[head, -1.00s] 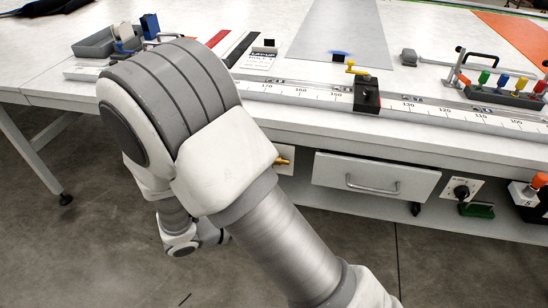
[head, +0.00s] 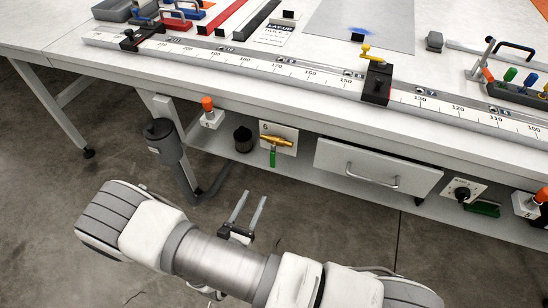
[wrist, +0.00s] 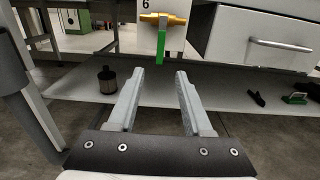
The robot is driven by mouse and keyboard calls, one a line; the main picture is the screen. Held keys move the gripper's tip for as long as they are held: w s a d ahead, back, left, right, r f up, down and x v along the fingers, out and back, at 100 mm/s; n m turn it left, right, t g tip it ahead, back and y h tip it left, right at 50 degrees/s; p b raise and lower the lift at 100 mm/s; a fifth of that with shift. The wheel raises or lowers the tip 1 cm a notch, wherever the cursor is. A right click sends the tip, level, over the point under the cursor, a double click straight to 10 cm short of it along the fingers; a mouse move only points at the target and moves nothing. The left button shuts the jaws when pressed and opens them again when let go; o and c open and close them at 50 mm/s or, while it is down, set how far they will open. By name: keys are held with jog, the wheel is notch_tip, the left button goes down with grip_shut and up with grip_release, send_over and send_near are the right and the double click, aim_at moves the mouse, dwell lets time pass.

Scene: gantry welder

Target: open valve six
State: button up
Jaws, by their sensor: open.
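Valve six (head: 276,143) is a brass valve on a white plate marked 6, under the table's front edge, left of the drawer. Its green handle (head: 272,158) hangs straight down. In the wrist view the brass body (wrist: 163,18) is near the top centre, with the green handle (wrist: 161,46) below it. My gripper (head: 250,196) is open and empty, below and in front of the valve, apart from it. In the wrist view my gripper (wrist: 163,72) has its two fingers spread, pointing toward the lower shelf, with the handle seen between and beyond them.
A dark cylinder (head: 243,139) stands on the lower shelf (wrist: 75,82) left of the valve. A dark grey canister (head: 164,141) is at the table leg. A white drawer (head: 372,170) with a protruding handle is to the right. The floor in front is clear.

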aim_at(272, 161)
jog(key=b+x, duration=0.1)
jog(key=x, duration=1.4)
jog(key=shift+w+d, duration=0.2)
jog(key=shift+w, duration=0.15)
grip_shut()
dwell(0.6)
